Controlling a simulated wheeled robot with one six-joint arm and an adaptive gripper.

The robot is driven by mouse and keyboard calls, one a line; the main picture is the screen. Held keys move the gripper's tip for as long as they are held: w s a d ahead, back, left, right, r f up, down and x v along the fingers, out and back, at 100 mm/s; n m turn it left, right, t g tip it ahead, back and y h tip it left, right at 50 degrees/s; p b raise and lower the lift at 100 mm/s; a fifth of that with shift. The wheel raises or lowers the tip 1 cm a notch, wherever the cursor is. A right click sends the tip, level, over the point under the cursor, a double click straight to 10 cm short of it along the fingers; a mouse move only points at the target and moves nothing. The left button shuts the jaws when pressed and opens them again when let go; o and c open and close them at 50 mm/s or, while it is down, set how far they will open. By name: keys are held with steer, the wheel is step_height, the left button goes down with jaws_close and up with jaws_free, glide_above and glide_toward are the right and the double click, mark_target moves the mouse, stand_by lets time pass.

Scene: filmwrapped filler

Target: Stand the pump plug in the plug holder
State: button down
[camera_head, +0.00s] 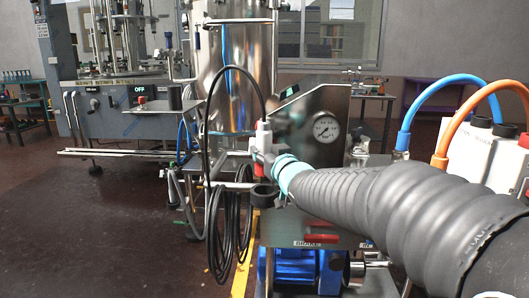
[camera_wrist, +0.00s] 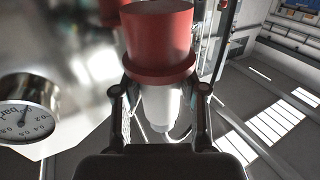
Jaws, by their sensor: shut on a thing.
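The pump plug (camera_head: 263,131) has a white body and a red end, with a black cable rising from its white top in the head view. It looks about upright, red end down. My gripper (camera_head: 262,153) is shut on its white body. In the wrist view the plug (camera_wrist: 158,42) shows its red end at the top, with my gripper's fingers (camera_wrist: 160,97) on either side of the white part. A black ring (camera_head: 264,195), which looks like the plug holder, sits just below the red end. The two appear apart; the depth between them is hard to tell.
A steel panel with a pressure gauge (camera_head: 326,127) stands close to the right of the plug; the gauge (camera_wrist: 27,108) also shows in the wrist view. Black cable loops (camera_head: 228,230) hang at left. A blue pump (camera_head: 300,270) lies below. A steel tank (camera_head: 235,80) stands behind.

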steer(key=shift+f+b, duration=3.4)
steer(key=shift+f, duration=0.45)
steer(key=shift+f+b, duration=0.3)
steer(key=shift+b, duration=0.05)
steer(key=c, duration=0.6)
jaws_free()
steer(key=shift+o, duration=0.2)
